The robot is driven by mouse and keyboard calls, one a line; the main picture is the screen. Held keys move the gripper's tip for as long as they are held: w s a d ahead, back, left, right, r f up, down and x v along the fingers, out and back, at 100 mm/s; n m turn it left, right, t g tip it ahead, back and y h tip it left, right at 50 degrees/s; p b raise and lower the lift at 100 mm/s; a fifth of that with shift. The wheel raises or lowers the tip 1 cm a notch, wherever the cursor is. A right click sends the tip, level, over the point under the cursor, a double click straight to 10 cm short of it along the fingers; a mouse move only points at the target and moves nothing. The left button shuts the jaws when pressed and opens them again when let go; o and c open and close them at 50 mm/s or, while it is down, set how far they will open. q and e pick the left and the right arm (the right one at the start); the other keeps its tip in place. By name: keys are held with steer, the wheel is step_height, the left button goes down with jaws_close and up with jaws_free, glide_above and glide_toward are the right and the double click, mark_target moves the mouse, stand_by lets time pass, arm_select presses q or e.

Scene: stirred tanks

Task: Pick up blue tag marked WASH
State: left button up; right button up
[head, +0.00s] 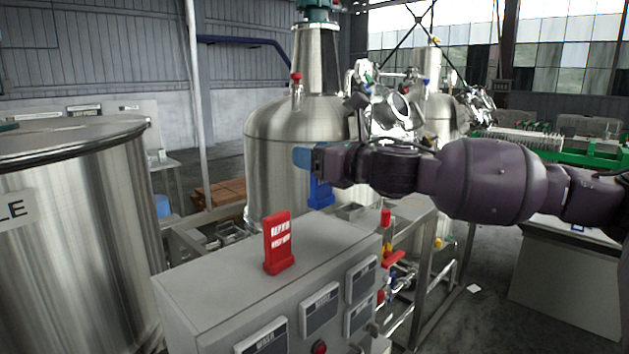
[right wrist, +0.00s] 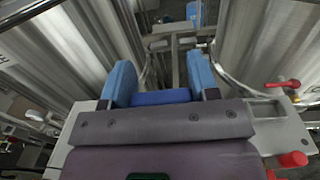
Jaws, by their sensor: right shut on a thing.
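The blue tag (head: 321,195) hangs below my right gripper (head: 306,160) near the far edge of the control cabinet's top. No lettering on it can be read from here. My right gripper comes in from the right and is shut on the tag. In the right wrist view the blue fingers (right wrist: 160,72) stand on either side of a blue piece, the tag (right wrist: 160,97). Whether the tag's lower end touches the cabinet cannot be told. My left gripper is not in view.
A red tag (head: 279,243) with white lettering stands upright on the grey cabinet (head: 222,285). Steel tanks stand at the left (head: 85,230) and behind the gripper (head: 270,150). Red-handled valves and pipes (head: 394,259) lie right of the cabinet.

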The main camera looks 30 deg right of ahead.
step_height(320, 180, up, 12)
stand_by(0.5)
